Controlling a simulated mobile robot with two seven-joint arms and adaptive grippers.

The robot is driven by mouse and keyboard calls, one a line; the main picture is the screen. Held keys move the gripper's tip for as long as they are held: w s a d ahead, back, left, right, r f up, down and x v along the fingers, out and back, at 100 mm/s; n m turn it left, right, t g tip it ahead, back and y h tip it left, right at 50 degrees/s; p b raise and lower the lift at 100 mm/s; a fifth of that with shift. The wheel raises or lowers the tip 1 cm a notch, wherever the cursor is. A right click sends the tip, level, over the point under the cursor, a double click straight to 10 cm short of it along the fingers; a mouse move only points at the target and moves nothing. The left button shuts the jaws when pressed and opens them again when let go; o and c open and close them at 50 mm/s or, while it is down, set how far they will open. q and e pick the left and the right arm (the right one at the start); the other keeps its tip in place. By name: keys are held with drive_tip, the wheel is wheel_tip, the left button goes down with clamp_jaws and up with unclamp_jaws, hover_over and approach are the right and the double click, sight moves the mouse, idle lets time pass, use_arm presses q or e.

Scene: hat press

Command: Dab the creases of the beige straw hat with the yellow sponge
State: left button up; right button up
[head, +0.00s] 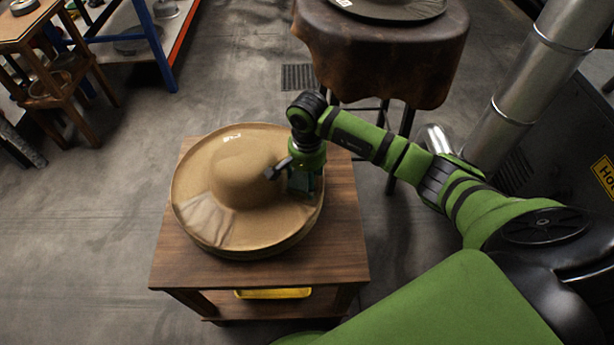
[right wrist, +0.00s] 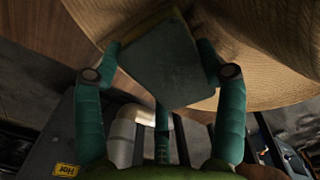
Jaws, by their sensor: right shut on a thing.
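The beige straw hat (head: 245,165) lies crown up on a small wooden table. A paler, wrinkled patch (head: 205,220) shows on its brim at the lower left. My right gripper (head: 286,178) is over the right side of the brim, beside the crown. In the right wrist view its two fingers are shut on a square pad, the sponge (right wrist: 165,70), with a grey-green face and a yellowish edge. The hat's woven straw (right wrist: 265,60) lies close behind it; I cannot tell whether they touch. My left gripper is not in view.
The wooden table (head: 335,255) has bare top around the hat. A yellow item (head: 273,293) lies on its lower shelf. A leather-covered stand (head: 390,50) with another hat on top stands behind to the right. A blue-framed rack (head: 155,40) stands at the back left.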

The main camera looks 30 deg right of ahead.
drive_tip(key=shift+s+a+f+b, duration=0.1)
drive_tip(key=shift+s+f+b, duration=0.3)
drive_tip(key=shift+b, duration=0.65)
idle(2.9)
drive_tip(key=shift+o, duration=0.2)
drive_tip(key=shift+w, duration=0.1)
idle(0.4)
drive_tip(key=shift+w+r+p, duration=0.15)
drive_tip(key=shift+r+p, duration=0.85)
drive_tip(key=shift+r, duration=0.7)
drive_tip(key=shift+w+r+p, duration=0.15)
drive_tip(key=shift+r+p, duration=0.85)
drive_tip(key=shift+r, duration=0.65)
drive_tip(key=shift+r+p, duration=2.1)
drive_tip(key=shift+r, duration=1.7)
